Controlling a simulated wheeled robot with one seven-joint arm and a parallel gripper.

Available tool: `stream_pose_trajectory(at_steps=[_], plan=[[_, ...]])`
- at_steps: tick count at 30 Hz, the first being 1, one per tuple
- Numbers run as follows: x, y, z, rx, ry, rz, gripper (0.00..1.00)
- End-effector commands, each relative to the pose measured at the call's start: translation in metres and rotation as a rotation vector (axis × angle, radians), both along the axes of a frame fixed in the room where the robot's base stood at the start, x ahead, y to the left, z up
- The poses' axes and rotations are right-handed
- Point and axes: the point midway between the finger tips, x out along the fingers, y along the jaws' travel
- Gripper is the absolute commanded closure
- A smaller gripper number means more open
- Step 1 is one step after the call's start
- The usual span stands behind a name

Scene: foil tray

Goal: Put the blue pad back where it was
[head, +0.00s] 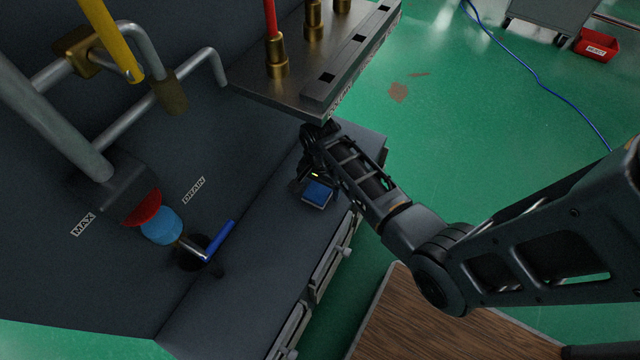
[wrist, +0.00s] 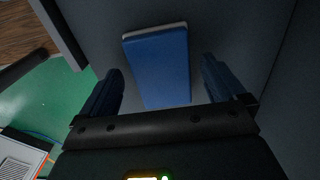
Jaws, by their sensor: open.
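The blue pad (head: 317,193) lies on the dark bench top near its front edge, close to the right end. In the wrist view the blue pad (wrist: 160,66) is a blue block with a pale edge on its far side, lying between my two fingers with gaps on both sides. My gripper (wrist: 162,84) is open, its fingers apart on either side of the pad's near part. In the head view my gripper (head: 312,180) is just behind the pad, partly hidden by my wrist. I cannot tell how high the fingertips are above the bench.
A metal shelf (head: 300,80) with brass fittings overhangs close behind my wrist. A blue-handled drain valve (head: 218,242) and a red and light blue part (head: 150,215) stand to the left. Drawer handles (head: 330,268) are on the bench front. A wooden surface (head: 430,325) is at lower right.

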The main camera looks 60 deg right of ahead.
Motion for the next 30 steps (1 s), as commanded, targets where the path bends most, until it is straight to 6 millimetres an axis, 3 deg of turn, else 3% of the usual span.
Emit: stream_pose_trajectory(at_steps=[4, 12, 18, 26, 30], plan=[[0.001, 0.000, 0.010, -0.001, -0.002, 0.000, 0.03], [0.001, 0.000, 0.053, -0.001, -0.002, 0.000, 0.03], [0.001, 0.000, 0.072, -0.001, -0.001, 0.000, 0.03], [-0.003, 0.003, 0.073, -0.006, -0.007, 0.013, 0.03], [-0.020, 0.020, 0.059, -0.046, -0.068, 0.107, 0.03]])
